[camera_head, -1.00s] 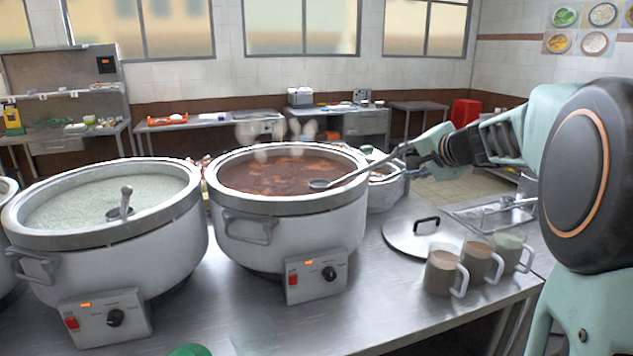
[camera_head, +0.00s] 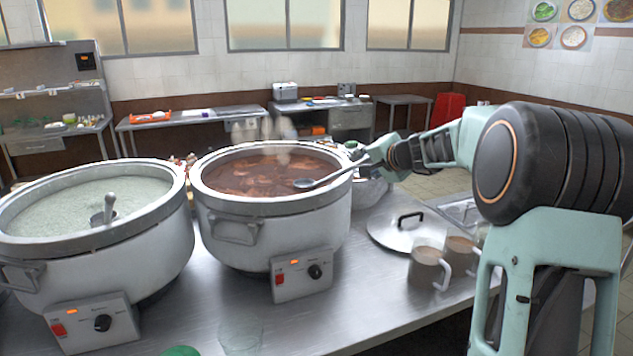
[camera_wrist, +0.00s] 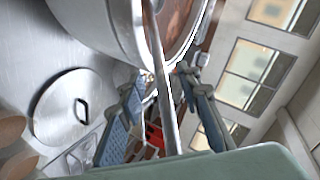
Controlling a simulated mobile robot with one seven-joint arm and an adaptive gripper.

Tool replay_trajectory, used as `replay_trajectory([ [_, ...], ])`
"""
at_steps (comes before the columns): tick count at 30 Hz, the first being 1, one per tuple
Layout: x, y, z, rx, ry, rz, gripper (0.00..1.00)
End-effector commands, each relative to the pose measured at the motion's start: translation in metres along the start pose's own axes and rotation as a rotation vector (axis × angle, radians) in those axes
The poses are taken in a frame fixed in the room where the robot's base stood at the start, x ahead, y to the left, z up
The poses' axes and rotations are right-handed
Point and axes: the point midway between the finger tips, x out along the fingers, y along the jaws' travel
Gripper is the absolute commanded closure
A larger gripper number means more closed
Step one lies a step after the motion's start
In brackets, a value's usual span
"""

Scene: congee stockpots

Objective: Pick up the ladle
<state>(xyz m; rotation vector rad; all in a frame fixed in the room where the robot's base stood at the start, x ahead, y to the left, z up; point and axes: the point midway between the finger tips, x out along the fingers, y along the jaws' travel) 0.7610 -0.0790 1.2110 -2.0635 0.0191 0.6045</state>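A metal ladle (camera_head: 323,180) leans in the middle pot of reddish-brown congee (camera_head: 275,235). Its bowl is near the surface and its handle crosses the right rim. My gripper (camera_head: 370,154) is at the handle's outer end, to the right of the pot. In the wrist view, the handle (camera_wrist: 160,70) runs between the two fingers of my gripper (camera_wrist: 162,80). The fingers stand apart, with a visible gap on both sides of the handle. Another ladle (camera_head: 108,208) stands in the left pot of pale congee (camera_head: 150,255).
A pot lid (camera_head: 385,233) lies on the steel table (camera_head: 215,320) right of the middle pot; it also shows in the wrist view (camera_wrist: 60,110). Mugs (camera_head: 424,267) stand near the front edge. A smaller pot (camera_head: 368,190) is behind, below my gripper.

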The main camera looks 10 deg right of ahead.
Motion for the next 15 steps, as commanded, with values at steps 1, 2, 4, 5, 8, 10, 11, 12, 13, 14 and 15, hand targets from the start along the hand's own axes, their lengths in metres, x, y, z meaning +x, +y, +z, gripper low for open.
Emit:
replay_trajectory([
  [1, 0.007, -0.003, 0.0, 0.0, -0.002, 0.001, 0.68],
  [2, 0.011, -0.003, 0.001, 0.001, -0.003, 0.001, 0.68],
  [4, 0.02, -0.003, 0.001, 0.001, -0.003, 0.0, 0.68],
  [5, 0.023, -0.002, 0.001, 0.0, -0.002, 0.0, 0.68],
  [8, 0.03, -0.002, 0.0, 0.0, 0.0, 0.001, 0.68],
  [10, 0.032, -0.001, 0.0, 0.0, 0.0, 0.0, 0.68],
  [11, 0.033, -0.001, 0.0, -0.001, 0.001, 0.0, 0.68],
  [12, 0.033, -0.001, 0.0, -0.001, 0.001, 0.0, 0.68],
  [13, 0.033, -0.001, 0.001, -0.001, 0.001, 0.0, 0.68],
  [14, 0.033, -0.001, 0.001, -0.001, 0.001, 0.0, 0.68],
  [15, 0.033, -0.001, 0.001, -0.001, 0.001, 0.0, 0.68],
])
